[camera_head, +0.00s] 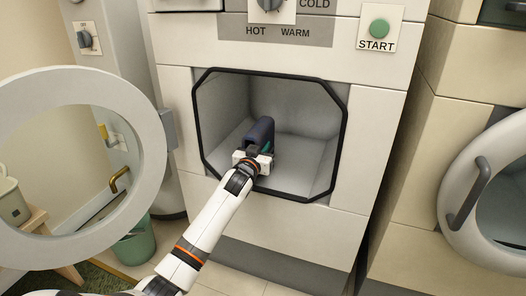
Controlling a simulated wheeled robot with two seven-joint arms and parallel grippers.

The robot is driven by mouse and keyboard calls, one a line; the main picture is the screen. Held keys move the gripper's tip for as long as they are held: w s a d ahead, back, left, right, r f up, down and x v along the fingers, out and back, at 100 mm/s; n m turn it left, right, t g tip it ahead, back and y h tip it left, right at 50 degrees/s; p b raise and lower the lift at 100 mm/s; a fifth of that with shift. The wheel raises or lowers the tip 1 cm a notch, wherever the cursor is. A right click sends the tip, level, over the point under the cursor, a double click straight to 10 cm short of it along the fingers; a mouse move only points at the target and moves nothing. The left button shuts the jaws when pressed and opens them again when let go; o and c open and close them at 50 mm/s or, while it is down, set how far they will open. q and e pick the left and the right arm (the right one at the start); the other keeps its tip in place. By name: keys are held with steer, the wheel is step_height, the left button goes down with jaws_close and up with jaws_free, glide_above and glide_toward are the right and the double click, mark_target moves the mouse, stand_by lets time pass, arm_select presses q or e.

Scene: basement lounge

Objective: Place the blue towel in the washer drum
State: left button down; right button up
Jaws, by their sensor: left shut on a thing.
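The washer drum (303,122) is a grey open cavity with a black octagonal rim, in the middle of the head view. The blue towel (262,131) is a dark blue roll at the drum's opening, left of its middle. My left gripper (257,156) is shut on the towel and reaches into the lower part of the opening. The gripper hides the towel's near end. Whether the towel touches the drum floor, I cannot tell. The round washer door (152,135) stands swung open to the left. My right gripper is not in view.
The control panel with a knob and a green START button (379,29) is above the opening. A second machine with a round door (449,190) stands at the right. A green bin (134,247) is on the floor behind the open door at the left.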

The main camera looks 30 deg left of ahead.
arm_select(q)
steer(key=shift+f, duration=0.1)
steer(key=c, duration=1.5)
jaws_free()
